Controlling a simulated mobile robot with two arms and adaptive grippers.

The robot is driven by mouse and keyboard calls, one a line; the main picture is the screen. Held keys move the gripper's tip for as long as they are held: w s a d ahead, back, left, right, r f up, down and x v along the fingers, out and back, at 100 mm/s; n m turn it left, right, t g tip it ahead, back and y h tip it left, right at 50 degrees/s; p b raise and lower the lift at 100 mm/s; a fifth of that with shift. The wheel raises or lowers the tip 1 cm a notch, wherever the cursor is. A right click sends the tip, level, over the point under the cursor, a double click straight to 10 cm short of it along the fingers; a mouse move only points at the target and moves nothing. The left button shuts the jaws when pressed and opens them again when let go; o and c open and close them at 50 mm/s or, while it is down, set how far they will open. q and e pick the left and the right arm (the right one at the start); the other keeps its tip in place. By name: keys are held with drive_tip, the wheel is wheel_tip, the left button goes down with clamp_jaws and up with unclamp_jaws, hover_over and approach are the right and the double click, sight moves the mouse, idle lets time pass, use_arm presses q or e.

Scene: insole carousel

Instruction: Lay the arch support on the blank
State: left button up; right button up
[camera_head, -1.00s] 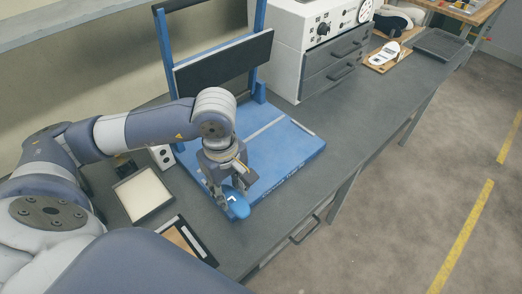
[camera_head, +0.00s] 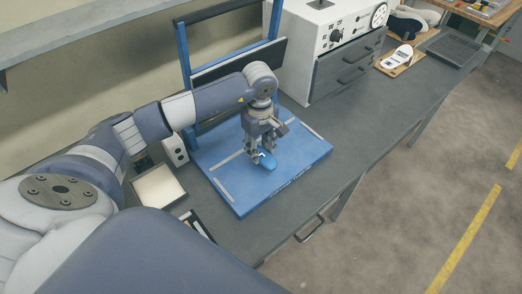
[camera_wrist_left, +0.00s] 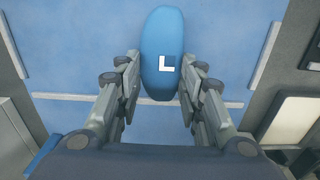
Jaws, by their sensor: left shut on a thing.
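The arch support appears to be the blue oval piece with a white L mark (camera_head: 267,162); it also shows in the left wrist view (camera_wrist_left: 162,45). My left gripper (camera_head: 259,150) points down and is shut on this piece, with a finger on each side of it (camera_wrist_left: 160,95). It is over the blue press plate; the gap below it is hard to judge. No blank shows on the plate. A white sole-shaped piece (camera_head: 400,55) lies on a wooden board at the back right; I cannot tell if it is the blank. My right gripper is not in view.
The blue plate (camera_head: 240,200) has pale strips on it and a blue frame with a dark panel (camera_head: 240,60) behind. A white machine (camera_head: 300,40) stands beside it. A pale square tray (camera_head: 158,188) and a small box (camera_head: 175,150) are at left.

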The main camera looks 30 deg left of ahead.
sight(261, 150)
use_arm(q)
drive_tip(key=shift+w+r, duration=0.1)
drive_tip(key=shift+w, duration=0.25)
wheel_tip(261, 150, down, 3)
drive_tip(key=shift+f+p, duration=0.15)
drive_tip(key=shift+p, duration=1)
drive_tip(key=shift+a+f, duration=0.1)
drive_tip(key=shift+f, duration=0.1)
drive_tip(key=shift+f, duration=0.1)
drive_tip(key=o, duration=0.4)
drive_tip(key=shift+f+b, duration=0.1)
drive_tip(key=shift+b, duration=0.2)
drive_tip(key=shift+c, duration=0.2)
drive_tip(key=o, duration=0.4)
